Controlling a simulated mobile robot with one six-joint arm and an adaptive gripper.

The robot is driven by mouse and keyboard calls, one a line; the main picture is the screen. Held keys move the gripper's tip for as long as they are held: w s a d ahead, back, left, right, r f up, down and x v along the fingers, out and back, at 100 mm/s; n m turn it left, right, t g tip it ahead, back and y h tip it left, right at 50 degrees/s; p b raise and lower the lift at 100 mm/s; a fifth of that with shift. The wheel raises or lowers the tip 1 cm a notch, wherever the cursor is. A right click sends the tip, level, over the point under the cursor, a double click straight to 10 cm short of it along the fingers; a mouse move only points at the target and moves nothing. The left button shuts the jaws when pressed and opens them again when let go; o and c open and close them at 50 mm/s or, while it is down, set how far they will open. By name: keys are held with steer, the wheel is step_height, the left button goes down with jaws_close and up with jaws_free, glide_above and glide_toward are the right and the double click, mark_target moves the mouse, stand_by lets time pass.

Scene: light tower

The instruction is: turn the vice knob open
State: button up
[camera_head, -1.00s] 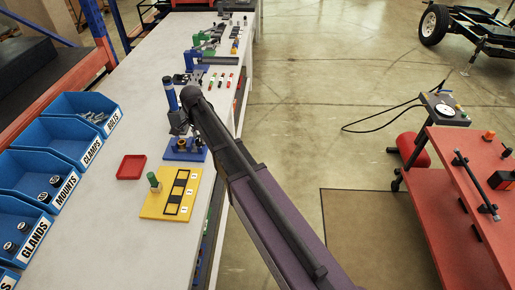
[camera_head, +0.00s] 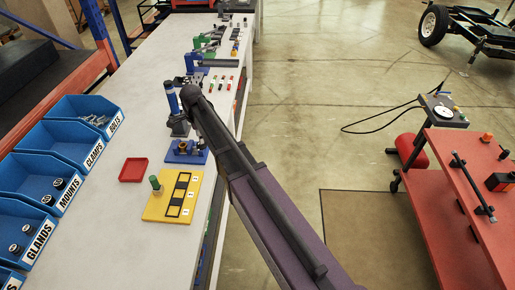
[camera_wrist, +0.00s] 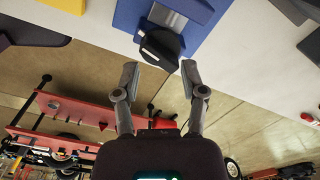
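The vice is a blue block with a grey metal part; in the wrist view its blue body (camera_wrist: 213,35) is at the top centre. Its black knob (camera_wrist: 160,46) sticks out from the grey part toward me. In the head view a blue fixture (camera_head: 184,157) stands at the bench's right edge, partly behind my arm. My gripper (camera_wrist: 160,72) is open in the wrist view, one finger on each side of the knob's near end. The knob lies between and slightly beyond the fingertips. I see gaps on both sides, and no clear contact.
A yellow board (camera_head: 171,208) with a green peg and a red tray (camera_head: 133,170) lie on the bench near the fixture. Blue bins (camera_head: 65,142) line the left side. Other fixtures stand farther along the bench. A red cart (camera_head: 455,185) is at the right; floor lies between.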

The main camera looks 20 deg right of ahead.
steer(key=shift+r+p, duration=5.6)
steer(key=shift+r, duration=0.3)
steer(key=s+d+f+n+b, duration=0.1)
steer(key=s+d+n, duration=0.7)
steer(key=s, duration=0.3)
steer(key=s+d+f+n+b, duration=0.1)
steer(key=s+d+n, duration=0.7)
steer(key=s, duration=0.3)
steer(key=shift+s+d+f+b, duration=0.3)
steer(key=shift+f+b, duration=0.05)
steer(key=shift+b, duration=0.05)
steer(key=w+a+r+m+p, duration=0.1)
steer(key=w+a+m, duration=0.2)
steer(key=w+a, duration=0.5)
steer(key=w+a+r+m+p, duration=0.1)
steer(key=w+a+m, duration=0.2)
steer(key=w+a, duration=0.5)
steer(key=w, duration=0.6)
steer(key=shift+w+a+r+m, duration=0.2)
steer(key=shift+w+a+m, duration=0.1)
steer(key=shift+a, duration=0.05)
steer(key=shift+f, duration=0.2)
step_height(320, 180, down, 13)
steer(key=b, duration=1.3)
steer(key=shift+f, duration=0.2)
